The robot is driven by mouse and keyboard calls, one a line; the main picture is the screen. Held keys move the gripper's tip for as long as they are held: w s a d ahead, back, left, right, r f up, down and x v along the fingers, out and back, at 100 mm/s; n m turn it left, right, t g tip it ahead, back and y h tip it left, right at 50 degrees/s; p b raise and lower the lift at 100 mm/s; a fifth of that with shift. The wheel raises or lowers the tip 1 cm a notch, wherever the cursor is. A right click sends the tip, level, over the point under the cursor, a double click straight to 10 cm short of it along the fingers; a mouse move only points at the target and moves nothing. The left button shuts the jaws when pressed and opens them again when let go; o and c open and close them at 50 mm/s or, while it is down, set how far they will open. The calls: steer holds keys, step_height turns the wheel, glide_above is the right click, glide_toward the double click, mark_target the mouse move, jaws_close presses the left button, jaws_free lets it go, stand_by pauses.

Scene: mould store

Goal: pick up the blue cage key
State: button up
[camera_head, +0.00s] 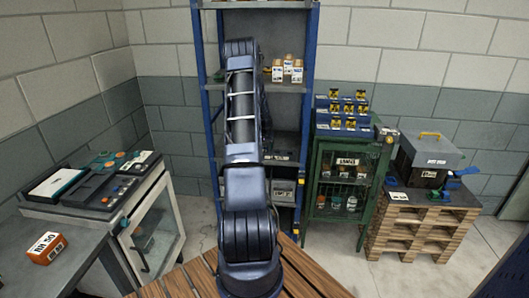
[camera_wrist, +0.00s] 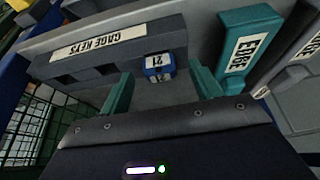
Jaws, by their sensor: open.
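The blue cage key (camera_wrist: 158,66) is a small blue block with a white label reading 21, in the upper middle of the wrist view. It sits against the dark rack (camera_wrist: 85,68) labelled CAGE KEYS. My gripper (camera_wrist: 160,84) is open, with its two teal fingers apart to the left and right of the key in the picture. Nothing shows between the fingers that they touch; how far the key is from the fingertips I cannot tell. In the head view my arm hides my gripper, and I cannot make out the key there.
Green mesh (camera_wrist: 35,125) shows at left. In the head view are a blue shelf rack (camera_head: 309,70), a green cabinet (camera_head: 316,180), a pallet stack (camera_head: 420,225) and a left bench (camera_head: 75,255).

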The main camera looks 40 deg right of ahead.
steer(key=shift+w+d+f, duration=0.1)
steer(key=shift+d+f, duration=0.05)
steer(key=shift+f, duration=0.25)
steer(key=shift+c, duration=0.4)
steer(key=c, duration=1)
steer(key=shift+r, duration=0.1)
